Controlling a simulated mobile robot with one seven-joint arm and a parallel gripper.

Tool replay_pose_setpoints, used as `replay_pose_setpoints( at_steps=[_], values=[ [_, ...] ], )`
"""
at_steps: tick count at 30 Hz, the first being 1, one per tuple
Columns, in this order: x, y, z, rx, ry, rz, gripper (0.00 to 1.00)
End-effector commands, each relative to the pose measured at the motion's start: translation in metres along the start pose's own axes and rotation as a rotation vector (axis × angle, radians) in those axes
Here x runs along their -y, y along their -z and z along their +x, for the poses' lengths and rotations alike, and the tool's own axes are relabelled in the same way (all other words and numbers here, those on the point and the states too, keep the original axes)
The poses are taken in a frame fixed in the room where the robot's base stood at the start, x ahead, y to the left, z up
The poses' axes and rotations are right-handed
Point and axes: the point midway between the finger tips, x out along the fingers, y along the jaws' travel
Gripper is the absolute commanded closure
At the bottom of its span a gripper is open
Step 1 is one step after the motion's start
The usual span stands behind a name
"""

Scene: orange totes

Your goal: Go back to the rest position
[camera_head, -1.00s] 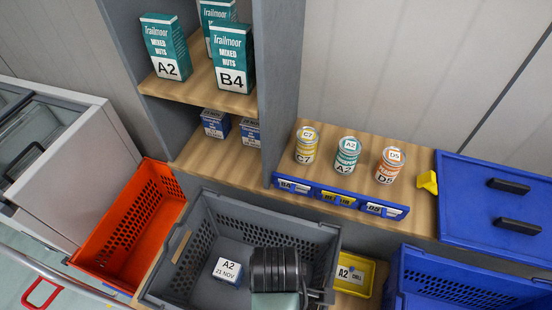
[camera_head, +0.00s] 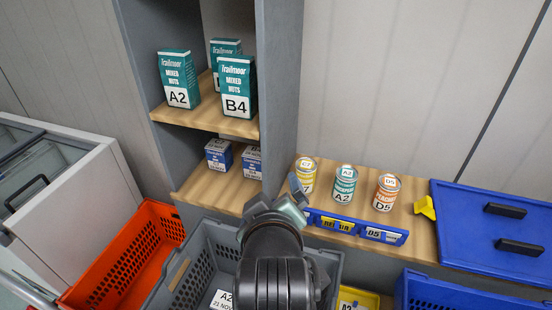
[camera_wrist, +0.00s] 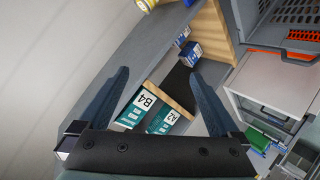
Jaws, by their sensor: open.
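My gripper (camera_head: 284,203) is raised above the grey tote (camera_head: 189,285), in front of the shelf, seen from behind in the head view. In the wrist view my gripper (camera_wrist: 158,76) is open, with its two dark fingers spread and nothing between them. The wrist camera looks toward the shelf, where the mixed nuts boxes B4 (camera_wrist: 143,100) and A2 (camera_wrist: 168,118) show beyond the fingers. My arm hides much of the grey tote. A white box labelled A2, 21 NOV (camera_head: 222,300) is partly visible in that tote.
An orange tote (camera_head: 150,235) stands left of the grey one. Three cans, yellow (camera_head: 308,174), teal (camera_head: 344,185) and orange (camera_head: 386,192), stand on the wooden ledge. A blue lid (camera_head: 490,220) lies at right above a blue tote (camera_head: 465,290).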

Motion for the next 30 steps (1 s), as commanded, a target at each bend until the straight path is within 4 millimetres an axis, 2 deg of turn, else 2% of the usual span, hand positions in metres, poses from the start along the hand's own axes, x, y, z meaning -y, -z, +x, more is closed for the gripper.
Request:
replay_pose_setpoints(
  at_steps=[1,3,5,6,8,9,12,15,19,22,30],
  values=[
    [-0.023,0.028,-0.009,-0.113,-0.086,0.065,0.01],
    [-0.054,0.066,-0.031,-0.270,-0.184,0.159,0.01],
    [-0.078,0.096,-0.056,-0.412,-0.258,0.237,0.01],
    [-0.093,0.114,-0.076,-0.508,-0.300,0.287,0.01],
    [-0.113,0.138,-0.109,-0.655,-0.354,0.355,0.01],
    [-0.123,0.151,-0.131,-0.749,-0.380,0.395,0.01],
    [-0.141,0.175,-0.184,-0.960,-0.423,0.474,0.01],
    [-0.151,0.188,-0.226,-1.114,-0.440,0.523,0.01],
    [-0.156,0.194,-0.254,-1.218,-0.445,0.553,0.01],
    [-0.157,0.196,-0.260,-1.240,-0.444,0.560,0.01],
    [-0.157,0.196,-0.259,-1.236,-0.443,0.559,0.01]
  ],
)
